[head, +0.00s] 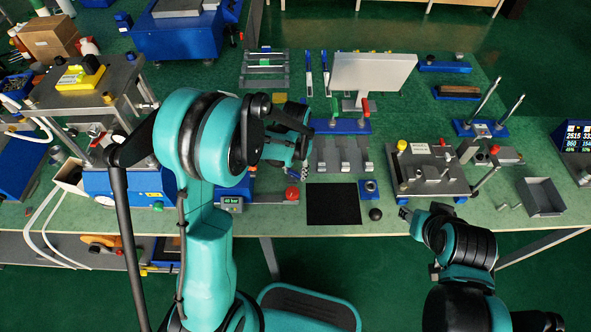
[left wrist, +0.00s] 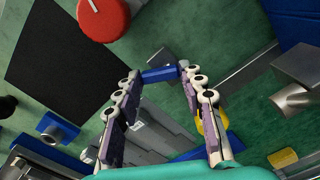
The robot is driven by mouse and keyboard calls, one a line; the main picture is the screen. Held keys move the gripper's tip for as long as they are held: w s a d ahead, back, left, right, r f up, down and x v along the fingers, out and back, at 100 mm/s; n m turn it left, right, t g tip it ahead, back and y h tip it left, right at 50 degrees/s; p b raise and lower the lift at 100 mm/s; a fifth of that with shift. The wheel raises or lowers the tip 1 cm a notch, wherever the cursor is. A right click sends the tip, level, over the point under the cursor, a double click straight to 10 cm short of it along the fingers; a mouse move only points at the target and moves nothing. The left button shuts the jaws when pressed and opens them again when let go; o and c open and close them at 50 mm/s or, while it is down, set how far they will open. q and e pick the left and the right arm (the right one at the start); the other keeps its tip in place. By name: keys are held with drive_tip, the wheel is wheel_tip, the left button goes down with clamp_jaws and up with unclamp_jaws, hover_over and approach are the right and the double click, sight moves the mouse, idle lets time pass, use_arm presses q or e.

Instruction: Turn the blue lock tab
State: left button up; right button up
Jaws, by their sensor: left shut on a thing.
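The blue lock tab (left wrist: 159,75) is a small blue bar, seen in the left wrist view between the fingertips of my left gripper (left wrist: 159,73). The two fingers touch its ends and are shut on it. In the head view my left gripper (head: 305,172) is above the bench, left of the grey slotted fixture and just behind the red knob. I cannot make out the tab there, as the gripper and arm cover that spot. My right gripper (head: 405,213) is at the bench's front edge, away from the tab; its fingers are too small to judge.
A red round knob (head: 292,193) is close to my left gripper; it also shows in the left wrist view (left wrist: 103,15). A black mat (head: 333,204) lies to the right. The grey slotted fixture (head: 340,155) and a grey plate fixture (head: 430,170) stand beyond.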

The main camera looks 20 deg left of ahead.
sight(295, 173)
use_arm(q)
drive_tip(key=o, duration=1.2)
drive_tip(key=shift+c, duration=0.2)
drive_tip(key=shift+r, duration=0.1)
wheel_tip(295, 173, up, 12)
